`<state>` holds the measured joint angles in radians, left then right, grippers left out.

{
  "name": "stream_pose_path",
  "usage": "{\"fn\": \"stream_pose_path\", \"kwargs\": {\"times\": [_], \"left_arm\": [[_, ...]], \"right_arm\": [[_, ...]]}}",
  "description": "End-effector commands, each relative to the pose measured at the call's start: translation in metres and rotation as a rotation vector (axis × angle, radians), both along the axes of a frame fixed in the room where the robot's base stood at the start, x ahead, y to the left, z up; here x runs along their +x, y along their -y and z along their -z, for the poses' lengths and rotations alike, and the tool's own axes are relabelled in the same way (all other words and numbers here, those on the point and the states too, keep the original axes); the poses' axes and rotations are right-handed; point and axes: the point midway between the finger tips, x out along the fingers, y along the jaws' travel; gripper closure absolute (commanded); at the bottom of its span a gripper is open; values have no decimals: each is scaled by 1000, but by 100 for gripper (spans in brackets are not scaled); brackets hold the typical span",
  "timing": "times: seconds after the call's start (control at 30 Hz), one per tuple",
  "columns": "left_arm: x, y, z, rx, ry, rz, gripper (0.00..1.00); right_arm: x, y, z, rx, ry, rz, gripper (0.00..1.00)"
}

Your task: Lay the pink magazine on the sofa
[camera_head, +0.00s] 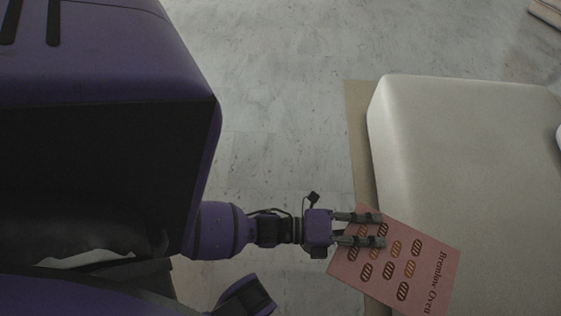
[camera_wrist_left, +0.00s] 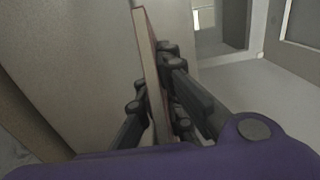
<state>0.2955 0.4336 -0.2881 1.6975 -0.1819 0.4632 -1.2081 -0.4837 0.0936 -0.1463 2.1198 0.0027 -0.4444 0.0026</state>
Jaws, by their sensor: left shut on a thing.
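The pink magazine (camera_head: 428,262) has rows of dark and orange oval shapes and the words "Brenlaw Oven" on its cover. My left gripper (camera_head: 380,230) is shut on its left part. In the left wrist view the magazine (camera_wrist_left: 146,50) shows edge-on between the fingers of my left gripper (camera_wrist_left: 155,95). The sofa (camera_head: 460,140) is a pale cream cushion on a tan base at the right. From above, the magazine overlaps the sofa's left edge. I cannot tell whether it touches the cushion. My right gripper is not in view.
The grey floor (camera_head: 285,110) is clear between my body and the sofa. The tan base edge (camera_head: 360,135) runs along the sofa's left side. A light wooden item (camera_head: 546,12) is at the top right corner. A white object is partly visible at the right edge.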

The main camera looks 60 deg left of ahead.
Motion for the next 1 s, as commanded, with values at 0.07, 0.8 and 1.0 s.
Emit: {"fn": "stream_pose_path", "kwargs": {"times": [0.07, 0.8, 1.0], "left_arm": [[4, 0, 12, -2, 3, 12, 100], [108, 73, 100, -4, 2, 16, 100], [115, 77, 107, -4, 4, 16, 100]], "right_arm": [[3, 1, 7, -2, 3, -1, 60], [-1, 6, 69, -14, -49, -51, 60], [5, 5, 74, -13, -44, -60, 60]]}}
